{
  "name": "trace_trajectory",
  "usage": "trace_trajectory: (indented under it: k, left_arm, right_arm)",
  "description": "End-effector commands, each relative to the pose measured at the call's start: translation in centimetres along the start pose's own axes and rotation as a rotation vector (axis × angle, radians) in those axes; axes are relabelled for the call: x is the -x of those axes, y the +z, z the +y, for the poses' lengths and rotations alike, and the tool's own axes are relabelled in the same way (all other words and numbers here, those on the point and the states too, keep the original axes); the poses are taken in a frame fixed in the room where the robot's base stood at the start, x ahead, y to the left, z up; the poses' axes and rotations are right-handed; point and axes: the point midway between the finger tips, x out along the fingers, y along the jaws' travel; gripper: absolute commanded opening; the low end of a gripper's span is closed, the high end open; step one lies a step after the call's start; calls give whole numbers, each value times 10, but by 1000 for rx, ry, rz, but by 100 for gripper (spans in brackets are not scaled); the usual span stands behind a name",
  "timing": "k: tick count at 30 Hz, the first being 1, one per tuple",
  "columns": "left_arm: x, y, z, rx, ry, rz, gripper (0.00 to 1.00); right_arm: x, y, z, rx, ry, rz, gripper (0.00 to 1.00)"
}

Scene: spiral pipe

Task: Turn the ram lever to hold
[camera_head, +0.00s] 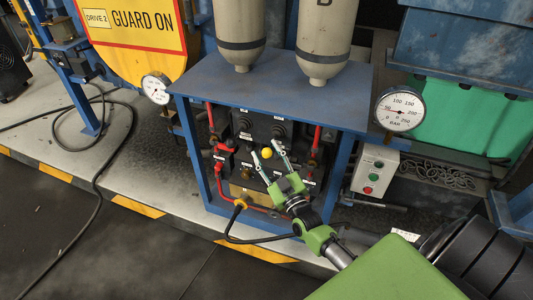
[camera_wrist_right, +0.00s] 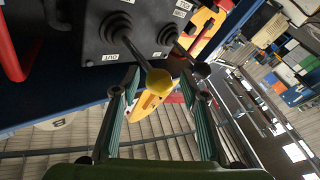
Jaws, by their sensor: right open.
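The lever with a yellow ball knob (camera_head: 267,153) stands out from a dark valve panel (camera_head: 243,128) inside a blue frame. In the right wrist view the yellow knob (camera_wrist_right: 158,82) shows at the end of a grey shaft. My right gripper (camera_head: 266,150) is open, with its two fingers either side of the knob in the picture. In the right wrist view its fingertips (camera_wrist_right: 158,76) also flank the knob; I cannot tell whether they touch it. I cannot tell which lever is the ram lever, as most labels are too small. My left gripper is out of view.
A second lever with a dark knob (camera_wrist_right: 201,71) is close to my right finger. Red pipes (camera_head: 317,140) and the blue frame (camera_head: 338,170) border the panel. A black hose (camera_head: 230,222) hangs below. A control box (camera_head: 374,172) and a gauge (camera_head: 400,110) are to the right.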

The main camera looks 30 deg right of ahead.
Motion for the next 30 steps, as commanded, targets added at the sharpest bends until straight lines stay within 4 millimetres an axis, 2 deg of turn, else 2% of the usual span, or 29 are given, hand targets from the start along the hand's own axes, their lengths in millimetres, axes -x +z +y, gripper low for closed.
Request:
trace_trajectory:
  k: [12,16,21,30]
  left_arm:
    - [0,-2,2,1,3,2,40]
    - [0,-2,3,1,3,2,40]
    - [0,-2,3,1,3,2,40]
    - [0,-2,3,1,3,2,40]
  right_arm:
    - [83,2,0,-2,-2,-5,40]
    - [102,2,0,-1,-1,-5,40]
    - [114,1,0,-1,0,-3,40]
    - [116,1,0,-2,0,-2,40]
